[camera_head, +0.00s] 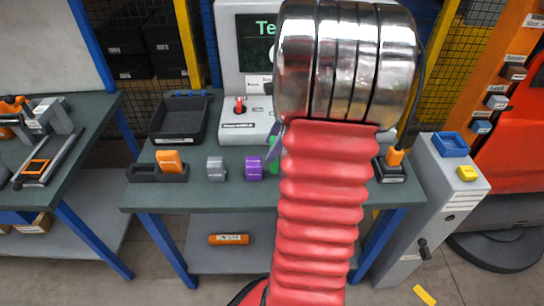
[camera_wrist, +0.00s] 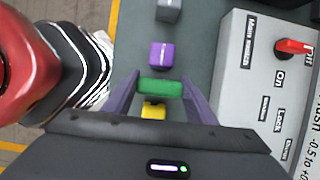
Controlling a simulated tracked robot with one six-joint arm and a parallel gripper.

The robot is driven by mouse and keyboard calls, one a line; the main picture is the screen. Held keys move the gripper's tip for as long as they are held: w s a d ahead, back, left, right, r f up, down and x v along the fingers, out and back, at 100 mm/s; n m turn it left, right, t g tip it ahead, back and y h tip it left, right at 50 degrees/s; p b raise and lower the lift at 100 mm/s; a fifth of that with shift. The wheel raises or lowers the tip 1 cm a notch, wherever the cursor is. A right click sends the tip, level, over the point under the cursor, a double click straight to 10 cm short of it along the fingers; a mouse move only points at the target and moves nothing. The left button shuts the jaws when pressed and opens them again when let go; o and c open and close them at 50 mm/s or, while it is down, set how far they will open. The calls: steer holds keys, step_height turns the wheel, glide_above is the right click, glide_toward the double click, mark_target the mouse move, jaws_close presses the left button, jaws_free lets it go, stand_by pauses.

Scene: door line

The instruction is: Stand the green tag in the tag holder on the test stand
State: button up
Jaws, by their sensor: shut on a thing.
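The green tag (camera_wrist: 160,88) is between the two fingers of my gripper (camera_wrist: 160,82) in the wrist view, and the fingers touch its ends. I cannot tell whether the tag is lifted off the table. A black holder (camera_head: 143,173) on the table's left has an orange tag (camera_head: 168,161) standing in its right part. Another small black holder (camera_head: 388,173) on the right has an orange piece (camera_head: 396,156) in it.
A purple tag (camera_head: 254,168) and a grey tag (camera_head: 216,169) stand left of my gripper. A yellow tag (camera_wrist: 153,111) is close to the green one. A black tray (camera_head: 180,122) and the grey test unit with red switch (camera_head: 240,105) stand behind. The table's front strip is clear.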

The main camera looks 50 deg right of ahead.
steer(key=shift+f, duration=0.15)
steer(key=shift+f, duration=1.85)
steer(key=shift+f, duration=0.1)
steer(key=o, duration=1.2)
steer(key=v, duration=1.2)
